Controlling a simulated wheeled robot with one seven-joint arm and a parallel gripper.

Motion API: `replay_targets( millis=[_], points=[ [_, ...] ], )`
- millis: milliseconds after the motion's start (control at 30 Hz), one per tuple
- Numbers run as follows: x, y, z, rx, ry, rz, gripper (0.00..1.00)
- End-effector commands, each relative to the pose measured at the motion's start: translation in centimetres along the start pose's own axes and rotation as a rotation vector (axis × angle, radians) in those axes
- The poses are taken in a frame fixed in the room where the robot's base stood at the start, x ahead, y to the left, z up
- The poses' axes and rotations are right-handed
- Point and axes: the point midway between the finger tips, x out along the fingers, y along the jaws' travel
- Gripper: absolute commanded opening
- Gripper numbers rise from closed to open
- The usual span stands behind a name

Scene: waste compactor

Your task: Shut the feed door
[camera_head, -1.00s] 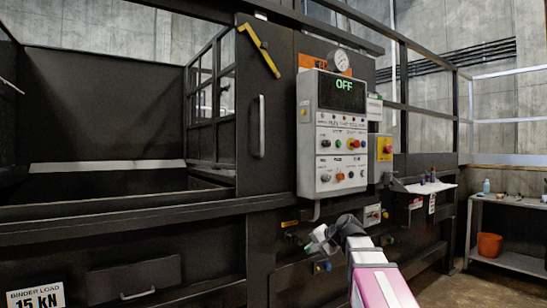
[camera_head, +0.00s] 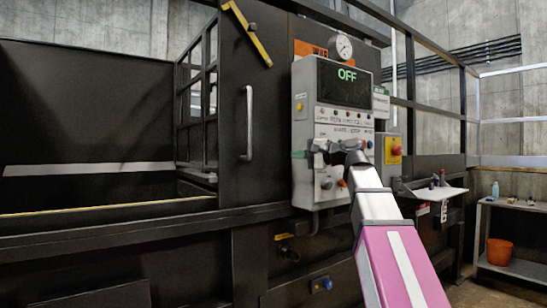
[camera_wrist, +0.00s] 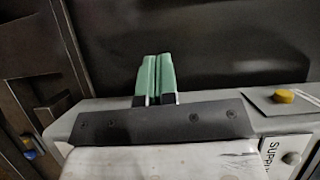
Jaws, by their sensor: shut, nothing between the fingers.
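The feed door (camera_head: 230,130) looks to be the dark panel with a vertical metal handle (camera_head: 249,123), beside the wide opening on the left, which is uncovered. A yellow bar (camera_head: 247,33) sits slanted across its top. My gripper (camera_head: 298,154) is shut and empty in front of the control box, a short way right of the handle and apart from it. Its green fingertips meet in the wrist view (camera_wrist: 155,75), pointing over the edge of the box toward a dark surface. I cannot make out the handle in the wrist view.
The control box (camera_head: 343,88), reading OFF, stands out from the machine beside the door, close to my gripper. A yellow switch box with a red button (camera_head: 393,150) is right of it. A side table with an orange bucket (camera_head: 500,252) stands far right.

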Motion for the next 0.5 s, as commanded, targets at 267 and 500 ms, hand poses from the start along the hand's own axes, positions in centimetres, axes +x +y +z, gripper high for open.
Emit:
replay_targets(
  millis=[267,500],
  points=[
    [3.7,0.0,-0.1,0.001,-0.002,0.001,0.0],
    [7.8,0.0,-0.1,0.0,-0.002,0.002,0.0]
  ],
)
